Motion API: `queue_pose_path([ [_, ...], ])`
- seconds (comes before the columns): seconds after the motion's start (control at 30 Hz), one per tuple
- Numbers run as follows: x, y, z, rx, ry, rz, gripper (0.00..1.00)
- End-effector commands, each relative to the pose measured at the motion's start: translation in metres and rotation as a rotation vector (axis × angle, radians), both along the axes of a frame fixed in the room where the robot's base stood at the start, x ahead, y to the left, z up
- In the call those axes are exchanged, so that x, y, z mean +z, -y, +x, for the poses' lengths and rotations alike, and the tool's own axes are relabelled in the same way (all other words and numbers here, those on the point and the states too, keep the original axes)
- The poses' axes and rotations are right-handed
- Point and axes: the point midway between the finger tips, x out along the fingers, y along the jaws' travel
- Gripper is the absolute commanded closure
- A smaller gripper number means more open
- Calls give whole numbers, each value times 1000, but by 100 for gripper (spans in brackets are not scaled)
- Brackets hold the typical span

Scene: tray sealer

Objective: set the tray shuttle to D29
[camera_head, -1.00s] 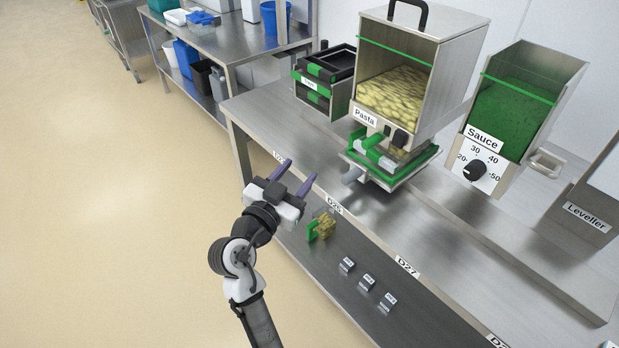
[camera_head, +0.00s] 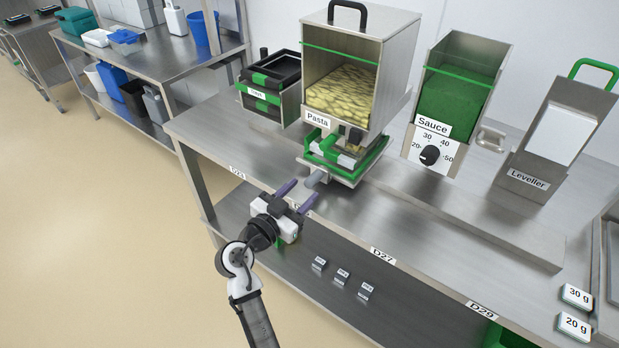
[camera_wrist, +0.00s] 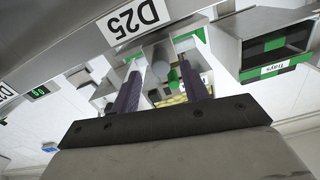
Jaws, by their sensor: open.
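The tray shuttle (camera_head: 350,172), a green and grey carriage, sits under the pasta hopper, near the D25 mark. Its grey round handle (camera_head: 313,179) sticks out toward the front. My gripper (camera_head: 298,194) is open and empty, its two purple fingers pointing at the handle from the front. In the wrist view the handle (camera_wrist: 162,62) shows between the fingers; I cannot tell whether the tips reach around it. The D29 label (camera_head: 481,310) is on the bench's front edge at lower right. The D25 label (camera_wrist: 132,20) is clear in the wrist view.
The pasta hopper (camera_head: 350,60), sauce hopper (camera_head: 455,80) with its dial (camera_head: 430,155) and leveller (camera_head: 558,140) stand along the bench. The D27 label (camera_head: 382,256) lies between D25 and D29. The front bench strip is mostly clear.

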Motion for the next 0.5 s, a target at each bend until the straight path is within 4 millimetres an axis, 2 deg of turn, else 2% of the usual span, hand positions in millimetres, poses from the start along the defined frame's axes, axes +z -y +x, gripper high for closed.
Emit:
queue_pose_path([
  [0.2, 2, 19, 27, -1, 0, 1, 55],
  [0.5, -1, 26, 36, 1, -1, 2, 55],
])
